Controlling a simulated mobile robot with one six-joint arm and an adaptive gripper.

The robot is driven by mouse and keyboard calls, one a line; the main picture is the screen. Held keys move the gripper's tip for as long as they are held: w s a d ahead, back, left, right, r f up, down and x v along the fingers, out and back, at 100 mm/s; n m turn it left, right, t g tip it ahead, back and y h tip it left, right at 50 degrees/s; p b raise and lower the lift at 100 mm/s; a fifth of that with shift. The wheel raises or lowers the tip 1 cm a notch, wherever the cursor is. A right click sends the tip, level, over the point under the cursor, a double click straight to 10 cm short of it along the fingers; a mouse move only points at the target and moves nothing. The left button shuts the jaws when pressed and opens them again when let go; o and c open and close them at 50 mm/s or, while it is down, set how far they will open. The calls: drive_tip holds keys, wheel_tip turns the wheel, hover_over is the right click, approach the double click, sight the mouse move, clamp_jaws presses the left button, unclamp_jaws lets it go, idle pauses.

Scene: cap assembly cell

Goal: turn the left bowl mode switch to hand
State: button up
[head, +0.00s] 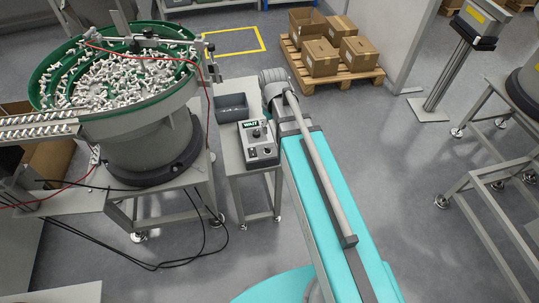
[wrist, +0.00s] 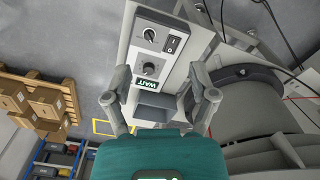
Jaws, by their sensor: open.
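A grey control box (head: 258,143) with a green WAIT display stands on a small stand beside the left bowl feeder (head: 115,85). In the wrist view the box (wrist: 135,52) shows a round knob (wrist: 150,68) near the display, a black selector switch (wrist: 150,34) farther up and a rocker switch (wrist: 171,44). The switch labels are too small to read, so the mode setting cannot be told. My gripper (wrist: 160,82) is open and empty, its fingers spread to either side of the display end of the box in the wrist view. No contact shows. In the head view my gripper is not clearly visible.
A dark grey bin (head: 232,107) sits behind the control box. A pallet (head: 335,78) with cardboard boxes stands at the back. Cables (head: 165,263) hang beside the feeder stand.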

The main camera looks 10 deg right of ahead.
sight(268, 150)
drive_tip(key=w+f+n+b, duration=0.4)
drive_tip(key=w+f+b, duration=0.3)
drive_tip(key=w+f, duration=0.1)
drive_tip(key=shift+f, duration=0.25)
drive_tip(key=shift+f, duration=0.1)
wheel_tip(268, 150, down, 14)
drive_tip(key=b, duration=1.3)
drive_tip(key=shift+r+b, duration=0.25)
drive_tip(key=shift+b, duration=0.1)
drive_tip(key=shift+c, duration=0.3)
clamp_jaws()
drive_tip(key=shift+d, duration=0.1)
